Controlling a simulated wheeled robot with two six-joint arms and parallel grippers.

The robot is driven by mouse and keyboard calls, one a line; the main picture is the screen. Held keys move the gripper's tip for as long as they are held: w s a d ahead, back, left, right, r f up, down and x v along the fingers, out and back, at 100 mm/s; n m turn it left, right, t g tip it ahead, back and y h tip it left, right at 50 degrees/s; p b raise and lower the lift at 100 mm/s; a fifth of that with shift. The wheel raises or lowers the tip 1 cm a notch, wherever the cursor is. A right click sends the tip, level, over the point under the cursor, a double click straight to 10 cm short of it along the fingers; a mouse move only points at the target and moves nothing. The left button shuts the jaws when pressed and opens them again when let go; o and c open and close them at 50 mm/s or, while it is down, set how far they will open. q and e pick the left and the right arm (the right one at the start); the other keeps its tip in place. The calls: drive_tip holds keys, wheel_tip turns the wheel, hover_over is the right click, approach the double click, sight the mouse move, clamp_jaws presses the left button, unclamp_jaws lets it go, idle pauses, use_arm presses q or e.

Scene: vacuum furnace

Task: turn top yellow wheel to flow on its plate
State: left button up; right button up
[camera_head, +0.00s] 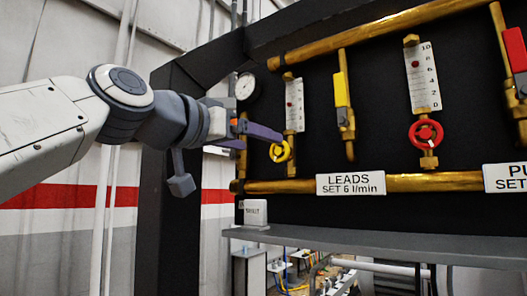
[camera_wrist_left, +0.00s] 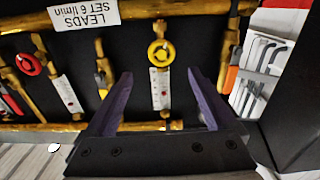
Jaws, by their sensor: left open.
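A small yellow wheel (camera_head: 280,151) sits on a brass fitting below a narrow white flow gauge (camera_head: 294,103) with a red mark in its tube. My left gripper (camera_head: 262,140) comes in from the left, its purple fingers pointing at the panel near the wheel. In the left wrist view, which is upside down, the yellow wheel (camera_wrist_left: 161,52) appears beyond the two spread fingertips, between their lines. The gripper is open, and no grip on the wheel shows. A plate (camera_head: 350,184) reads "LEADS SET 6 l/min". My right gripper is out of view.
A red wheel (camera_head: 426,134) sits under another gauge to the right. A yellow-handled valve (camera_head: 342,90) stands between the gauges. A brass pipe (camera_head: 420,182) runs below. A round dial (camera_head: 246,87) is near my wrist. Hex keys (camera_wrist_left: 258,75) hang beside the panel.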

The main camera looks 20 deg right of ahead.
sight(277, 150)
use_arm(q)
drive_tip(key=p+x, duration=0.4)
drive_tip(key=x, duration=0.4)
drive_tip(key=shift+w+d+p, duration=0.15)
drive_tip(key=shift+w+p, duration=0.2)
drive_tip(key=shift+w, duration=0.05)
drive_tip(key=shift+w+d+f, duration=0.15)
drive_tip(key=shift+w+d, duration=0.15)
drive_tip(key=shift+d, duration=0.15)
drive_tip(key=c, duration=1.4)
